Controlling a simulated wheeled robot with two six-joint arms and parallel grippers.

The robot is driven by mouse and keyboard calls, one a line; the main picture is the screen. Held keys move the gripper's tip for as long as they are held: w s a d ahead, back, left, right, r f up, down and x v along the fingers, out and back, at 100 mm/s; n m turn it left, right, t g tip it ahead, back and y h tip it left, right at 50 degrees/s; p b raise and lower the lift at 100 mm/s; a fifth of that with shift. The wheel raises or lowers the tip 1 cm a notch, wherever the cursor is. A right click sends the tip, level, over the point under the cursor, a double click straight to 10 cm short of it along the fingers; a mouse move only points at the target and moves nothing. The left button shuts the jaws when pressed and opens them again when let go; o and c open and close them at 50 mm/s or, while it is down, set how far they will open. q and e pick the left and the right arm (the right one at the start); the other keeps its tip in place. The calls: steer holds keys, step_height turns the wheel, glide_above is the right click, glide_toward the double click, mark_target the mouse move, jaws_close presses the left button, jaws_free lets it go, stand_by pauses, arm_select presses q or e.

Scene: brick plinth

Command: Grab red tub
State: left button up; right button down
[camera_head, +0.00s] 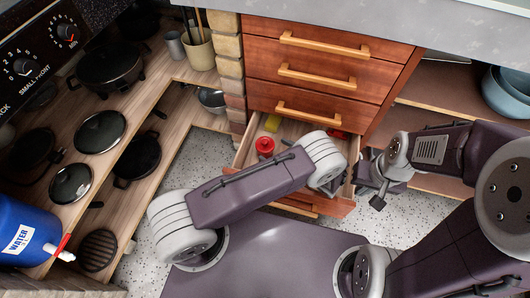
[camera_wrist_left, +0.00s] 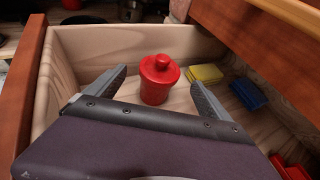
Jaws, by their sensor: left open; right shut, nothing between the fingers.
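The red tub (camera_head: 265,146) with a knobbed lid stands upright in the open drawer (camera_head: 243,151). The tub (camera_wrist_left: 159,80) also shows in the left wrist view, ahead of my left gripper (camera_wrist_left: 158,84). That gripper is open and empty, with one finger on each side of the tub in the picture. Whether the fingers are level with the tub or short of it is hard to tell. In the head view my left arm hides most of this gripper. My right gripper (camera_head: 375,190) is shut and empty, to the right of the drawer.
A yellow block (camera_wrist_left: 206,73), a blue block (camera_wrist_left: 248,95) and a red item (camera_wrist_left: 288,167) lie right of the tub. Wooden drawer walls surround them. Shut drawers (camera_head: 325,73) rise behind. Shelves with pans (camera_head: 105,68) and a blue water container (camera_head: 25,232) stand left.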

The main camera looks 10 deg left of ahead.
mark_target(267, 146)
arm_select(q)
steer(key=b+x, duration=0.2)
steer(key=x, duration=0.3)
steer(key=shift+w+a+f+b, duration=0.15)
steer(key=shift+a+f+b, duration=0.1)
steer(key=shift+f+b, duration=0.1)
arm_select(e)
step_height(267, 146, down, 3)
steer(key=shift+r, duration=0.15)
arm_select(q)
steer(key=shift+w+a, duration=0.15)
steer(key=shift+a, duration=0.05)
steer(key=shift+r, duration=0.15)
steer(key=c, duration=1.4)
